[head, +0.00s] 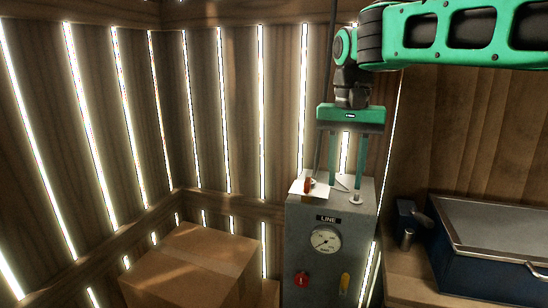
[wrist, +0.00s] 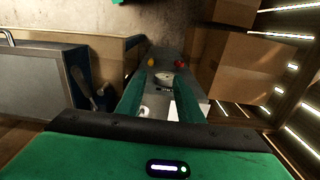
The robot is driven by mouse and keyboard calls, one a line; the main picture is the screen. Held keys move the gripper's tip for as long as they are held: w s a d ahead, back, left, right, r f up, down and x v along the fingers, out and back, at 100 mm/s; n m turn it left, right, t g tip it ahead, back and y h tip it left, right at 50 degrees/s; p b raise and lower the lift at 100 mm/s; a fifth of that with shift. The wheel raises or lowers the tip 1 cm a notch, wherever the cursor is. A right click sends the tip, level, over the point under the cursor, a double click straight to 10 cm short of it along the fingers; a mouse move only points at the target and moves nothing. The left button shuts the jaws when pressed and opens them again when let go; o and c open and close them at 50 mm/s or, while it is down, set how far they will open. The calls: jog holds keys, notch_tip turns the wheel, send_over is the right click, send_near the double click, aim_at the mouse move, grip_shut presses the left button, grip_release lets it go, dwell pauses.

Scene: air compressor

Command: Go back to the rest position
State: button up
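My gripper (head: 346,187) points straight down over the top of a grey cabinet (head: 330,265). Its two green fingers are spread apart, with nothing visible between them. In the head view the fingertips appear close to the cabinet top; whether they touch it I cannot tell. The gripper also shows in the wrist view (wrist: 164,80), fingers apart, with the cabinet beyond. The cabinet front carries a "LINE" label, a round gauge (head: 326,239), a red knob (head: 302,279) and a yellow lever (head: 345,283). An orange-red part (head: 307,185) and a white sheet-like piece lie on top.
A cardboard box (head: 190,268) stands left of the cabinet. On the right, a blue toolbox (head: 490,262) with a grey lid and a small dark tool-like object (head: 408,222) sit on a wooden surface. Slatted wooden walls close in behind. Air above the cardboard box is clear.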

jog(key=s+d+f+m, duration=0.1)
jog(key=s+d+f, duration=0.5)
jog(key=s+d, duration=0.4)
jog(key=s+d+f+m, duration=0.1)
jog(key=s+d+f, duration=0.6)
jog(key=d, duration=0.6)
jog(key=s+d+f, duration=0.2)
jog(key=s+f, duration=0.3)
jog(key=s, duration=0.4)
jog(key=shift+s+d+f, duration=0.15)
jog(key=shift+s+f, duration=0.2)
jog(key=shift+s, duration=0.05)
